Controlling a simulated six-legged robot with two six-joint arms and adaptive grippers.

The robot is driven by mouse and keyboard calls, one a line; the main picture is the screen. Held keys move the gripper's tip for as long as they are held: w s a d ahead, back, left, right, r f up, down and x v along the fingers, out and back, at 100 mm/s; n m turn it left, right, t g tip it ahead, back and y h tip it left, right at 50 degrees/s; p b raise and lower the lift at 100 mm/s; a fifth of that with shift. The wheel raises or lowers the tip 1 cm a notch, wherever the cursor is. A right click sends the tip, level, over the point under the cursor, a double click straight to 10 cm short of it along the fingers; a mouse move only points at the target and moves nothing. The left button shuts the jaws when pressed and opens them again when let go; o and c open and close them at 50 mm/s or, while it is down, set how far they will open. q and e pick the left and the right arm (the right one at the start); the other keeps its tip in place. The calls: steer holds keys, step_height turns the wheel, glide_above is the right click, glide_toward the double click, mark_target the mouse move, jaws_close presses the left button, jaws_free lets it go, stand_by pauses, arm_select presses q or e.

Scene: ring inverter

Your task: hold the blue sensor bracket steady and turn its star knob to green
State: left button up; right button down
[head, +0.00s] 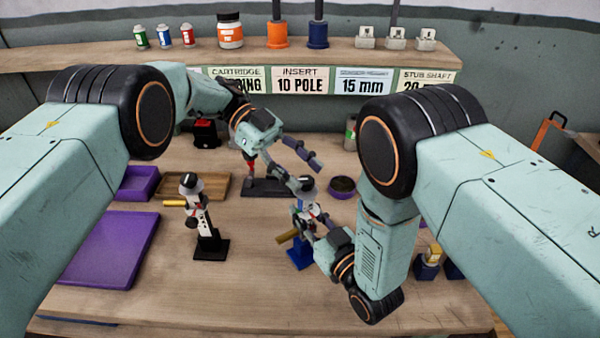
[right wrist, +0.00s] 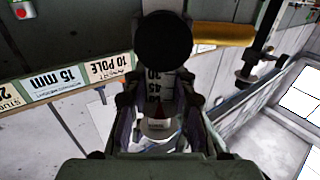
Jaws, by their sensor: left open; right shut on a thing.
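The blue sensor bracket (head: 299,258) stands upright near the middle of the table in the head view, with a yellow rod near its base and a dark-and-grey head on top. My right gripper (head: 308,217) is shut on its upright from the right. In the right wrist view, the right gripper's fingers (right wrist: 158,108) flank a white part marked 45 and 30, below a round black end (right wrist: 163,38). My left gripper (head: 309,174) is open, its fingers close to the bracket's head; contact cannot be told. The star knob and any green mark are not clearly visible.
A similar black-based stand (head: 211,249) with a yellow rod is to the left. A purple tray (head: 108,250) lies left. The front table area is clear.

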mark_target(300, 179)
arm_select(q)
step_height(300, 179, up, 9)
stand_by(0.3)
steer(key=shift+f, duration=0.1)
arm_select(e)
steer(key=c, duration=1)
jaws_free()
steer(key=shift+c, duration=0.2)
